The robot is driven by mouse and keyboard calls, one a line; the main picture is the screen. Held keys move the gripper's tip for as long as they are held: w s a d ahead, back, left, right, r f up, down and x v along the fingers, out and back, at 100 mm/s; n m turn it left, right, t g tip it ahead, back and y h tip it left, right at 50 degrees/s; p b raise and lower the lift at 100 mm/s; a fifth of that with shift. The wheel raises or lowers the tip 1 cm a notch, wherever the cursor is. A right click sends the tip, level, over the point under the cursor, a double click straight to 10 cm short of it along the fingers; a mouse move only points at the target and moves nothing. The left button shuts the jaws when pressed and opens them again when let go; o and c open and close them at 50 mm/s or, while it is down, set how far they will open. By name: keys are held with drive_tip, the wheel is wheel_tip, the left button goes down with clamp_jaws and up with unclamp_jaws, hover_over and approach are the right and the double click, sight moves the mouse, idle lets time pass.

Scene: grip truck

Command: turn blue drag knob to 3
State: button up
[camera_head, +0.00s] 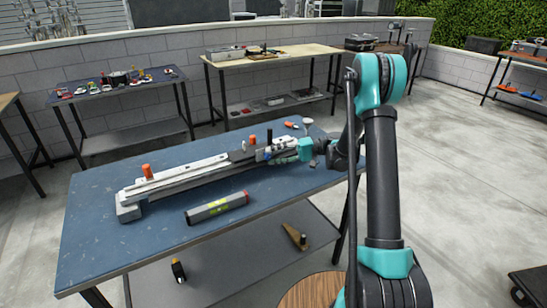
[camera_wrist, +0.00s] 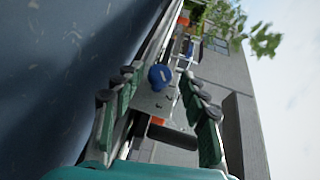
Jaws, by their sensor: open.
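A blue knob (camera_wrist: 159,77) sits on a grey metal plate of the rail device, seen in the wrist view. It lies ahead of my gripper (camera_wrist: 160,92), roughly between the two green fingers. The fingers are spread wide and nothing is between their tips that I can see gripped. In the head view, the long rail device (camera_head: 195,174) lies across the blue table, and my gripper (camera_head: 290,150) is at its right end. The blue knob is hard to make out there. I cannot read any number marking on the knob.
The blue table (camera_head: 100,235) has free room at its front left. A red-orange tool (camera_head: 291,125) lies behind my gripper.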

drive_tip(key=v, duration=0.7)
drive_tip(key=shift+d, duration=0.3)
drive_tip(key=shift+w, duration=0.1)
drive_tip(key=s+d+m+t+h, duration=0.35)
drive_tip(key=s+h, duration=0.35)
drive_tip(key=s, duration=0.6)
drive_tip(key=s+d+f+t+h, duration=0.2)
drive_tip(key=s+d+h, duration=0.2)
drive_tip(key=s+d, duration=0.2)
drive_tip(key=s+d+f+t+h, duration=0.1)
drive_tip(key=s+d+f+h, duration=0.2)
drive_tip(key=s, duration=0.8)
drive_tip(key=shift+d+f+t+h, duration=0.35)
drive_tip(key=shift+d+h, duration=0.65)
drive_tip(key=shift+d, duration=1.25)
drive_tip(key=shift+n, duration=0.25)
